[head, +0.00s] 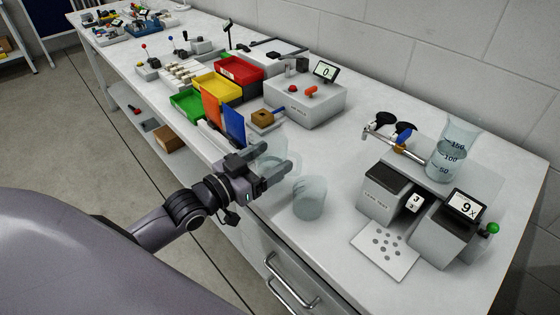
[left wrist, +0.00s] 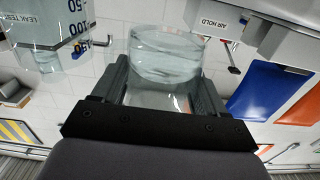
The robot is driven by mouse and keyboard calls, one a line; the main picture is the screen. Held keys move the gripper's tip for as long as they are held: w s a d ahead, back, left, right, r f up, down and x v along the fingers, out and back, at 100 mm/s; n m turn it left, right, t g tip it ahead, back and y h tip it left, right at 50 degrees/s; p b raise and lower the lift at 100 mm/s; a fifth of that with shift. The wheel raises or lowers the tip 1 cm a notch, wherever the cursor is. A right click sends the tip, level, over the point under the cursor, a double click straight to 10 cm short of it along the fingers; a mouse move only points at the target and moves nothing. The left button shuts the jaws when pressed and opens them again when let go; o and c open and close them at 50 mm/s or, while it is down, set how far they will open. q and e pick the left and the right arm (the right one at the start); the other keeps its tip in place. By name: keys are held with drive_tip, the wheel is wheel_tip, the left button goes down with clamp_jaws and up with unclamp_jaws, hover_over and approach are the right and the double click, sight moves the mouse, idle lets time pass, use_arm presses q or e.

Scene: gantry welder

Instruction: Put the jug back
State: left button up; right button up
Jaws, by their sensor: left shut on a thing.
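My left gripper (head: 280,168) is shut on a clear, see-through jug (head: 265,150) near the front edge of the bench. In the left wrist view the jug (left wrist: 165,62) is between the two fingers of the gripper (left wrist: 162,88), and what looks like water shows in it. The fingers and the glass's clearness hide much of its outline in the head view. I cannot tell whether its base touches the bench. My right gripper is not in view.
A clear cup (head: 310,198) stands just right of my gripper. A graduated beaker (head: 447,160) with liquid stands by the leak test unit (head: 385,190). Blue and orange panels (head: 233,124) and colored bins are close on the left.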

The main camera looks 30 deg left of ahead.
sight(280, 161)
use_arm(q)
drive_tip(key=w+f, duration=0.1)
drive_tip(key=w+d, duration=0.1)
drive_tip(key=shift+w+f, duration=0.3)
drive_tip(key=shift+f, duration=0.05)
drive_tip(key=shift+w+f, duration=0.35)
drive_tip(key=shift+f, duration=0.15)
drive_tip(key=o, duration=1.2)
drive_tip(key=shift+r, duration=0.2)
drive_tip(key=shift+v, duration=6)
